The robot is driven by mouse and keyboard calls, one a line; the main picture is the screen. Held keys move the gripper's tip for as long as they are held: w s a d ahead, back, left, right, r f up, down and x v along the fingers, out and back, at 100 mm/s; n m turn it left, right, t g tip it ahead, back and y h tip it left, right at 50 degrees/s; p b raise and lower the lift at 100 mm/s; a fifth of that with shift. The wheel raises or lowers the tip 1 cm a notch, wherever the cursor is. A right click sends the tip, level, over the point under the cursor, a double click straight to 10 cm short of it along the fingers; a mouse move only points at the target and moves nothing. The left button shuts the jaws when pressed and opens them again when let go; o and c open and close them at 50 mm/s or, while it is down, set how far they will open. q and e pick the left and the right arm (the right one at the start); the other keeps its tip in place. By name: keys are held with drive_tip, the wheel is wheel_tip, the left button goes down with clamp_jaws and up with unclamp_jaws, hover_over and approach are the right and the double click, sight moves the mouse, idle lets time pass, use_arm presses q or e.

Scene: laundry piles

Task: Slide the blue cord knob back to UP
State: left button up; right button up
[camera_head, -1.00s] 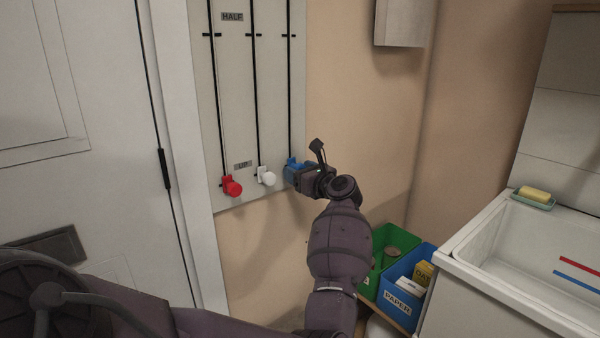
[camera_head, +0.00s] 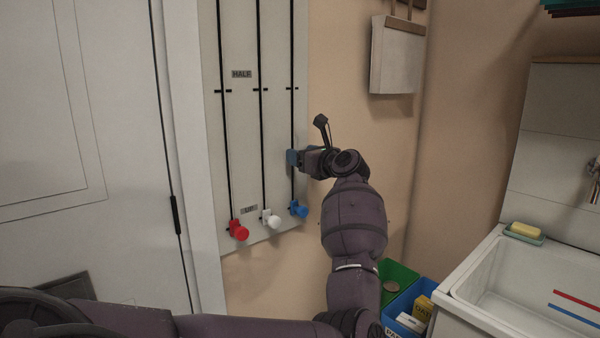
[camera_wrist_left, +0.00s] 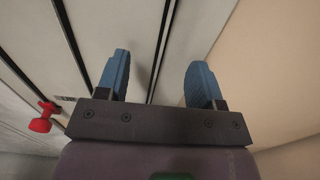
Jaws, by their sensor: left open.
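The blue cord knob (camera_head: 299,209) is at the bottom of the right-hand slot on the pale wall panel (camera_head: 240,140). It is about level with the UP label (camera_head: 249,210). My left gripper (camera_head: 292,158) has blue fingers and is above the blue knob, apart from it, in front of the same slot and below the HALF label (camera_head: 241,74). In the left wrist view the fingers (camera_wrist_left: 157,80) are spread with nothing between them. The blue knob does not show in that view. My right gripper is in neither view.
A red knob (camera_head: 238,231) and a white knob (camera_head: 271,219) are at the bottom of the other two slots. A white box (camera_head: 396,55) hangs on the wall at upper right. A sink (camera_head: 520,270) and green and blue bins (camera_head: 405,300) are at lower right.

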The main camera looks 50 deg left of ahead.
sight(293, 140)
use_arm(q)
drive_tip(key=shift+r, duration=1.55)
